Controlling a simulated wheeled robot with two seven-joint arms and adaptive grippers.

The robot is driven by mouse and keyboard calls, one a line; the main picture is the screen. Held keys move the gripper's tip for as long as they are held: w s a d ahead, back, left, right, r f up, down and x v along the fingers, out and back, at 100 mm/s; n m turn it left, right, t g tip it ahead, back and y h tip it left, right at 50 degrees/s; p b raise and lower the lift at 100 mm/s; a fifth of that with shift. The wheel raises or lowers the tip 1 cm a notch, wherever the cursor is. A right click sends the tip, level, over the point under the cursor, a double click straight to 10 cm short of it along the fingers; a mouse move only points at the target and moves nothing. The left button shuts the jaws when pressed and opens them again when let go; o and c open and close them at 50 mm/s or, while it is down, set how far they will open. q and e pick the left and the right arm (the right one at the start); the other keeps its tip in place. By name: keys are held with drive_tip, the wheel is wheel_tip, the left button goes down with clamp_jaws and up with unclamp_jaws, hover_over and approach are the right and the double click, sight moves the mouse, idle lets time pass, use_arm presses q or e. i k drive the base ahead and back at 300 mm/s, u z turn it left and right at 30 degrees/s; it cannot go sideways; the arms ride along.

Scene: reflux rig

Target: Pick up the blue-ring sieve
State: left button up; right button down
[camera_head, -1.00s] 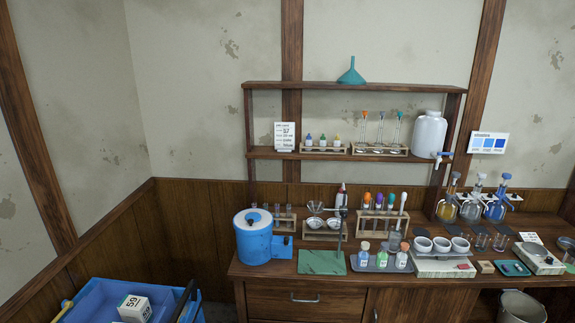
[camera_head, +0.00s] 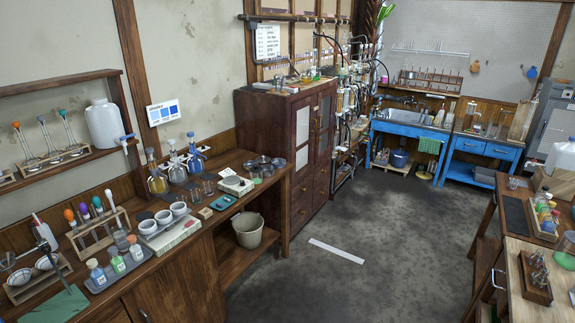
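Several small round grey metal pans or sieves (camera_head: 264,161) sit at the far right end of the left wooden bench (camera_head: 236,158), beside the tall brown cabinet. They are too small to tell whether one has a blue ring. I cannot pick out the blue-ring sieve for certain. Neither of my grippers shows in the view.
A beige bucket (camera_head: 248,232) stands on a low shelf under the bench. The tall cabinet (camera_head: 290,150) adjoins the bench. The dark floor (camera_head: 375,225) is open in the middle. A blue sink table (camera_head: 410,135) stands at the back, with wooden tables at right.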

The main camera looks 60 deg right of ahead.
sight(278, 163)
drive_tip(key=z, duration=1.8)
